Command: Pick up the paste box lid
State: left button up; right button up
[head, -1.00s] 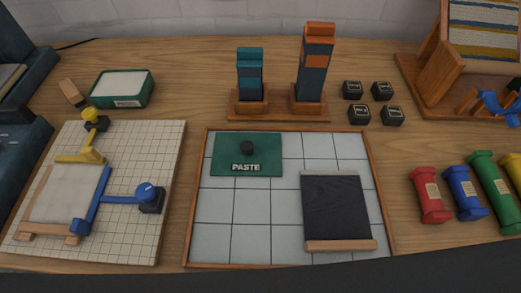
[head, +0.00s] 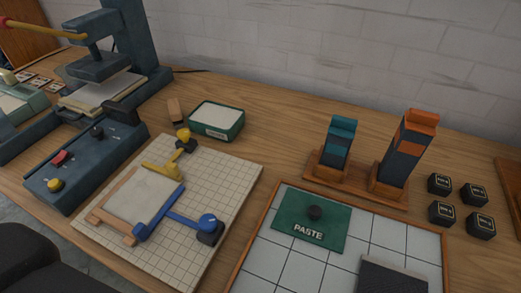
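The paste box lid (head: 292,228) is a flat green square with a black knob (head: 314,212) and the white word PASTE. It lies on the upper left of the tiled tray (head: 283,268), in the lower right of the head view. A green open box (head: 219,134) with a white filling and a small label stands further back on the table, left of the lid. Neither of my grippers shows in this view.
A cutting board (head: 232,186) with yellow and blue clamps lies left of the lid. A dark press (head: 110,70) stands at the back left. Two banded blocks (head: 338,145) stand on a wooden base behind the lid. Several black cubes (head: 441,213) sit at the right.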

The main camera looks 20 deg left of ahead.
aim_at(323, 223)
jog(key=k+j+z, duration=0.2)
jog(key=k+z, duration=0.2)
jog(key=k+j+z, duration=0.1)
jog(key=k+z, duration=0.55)
jog(key=z, duration=0.15)
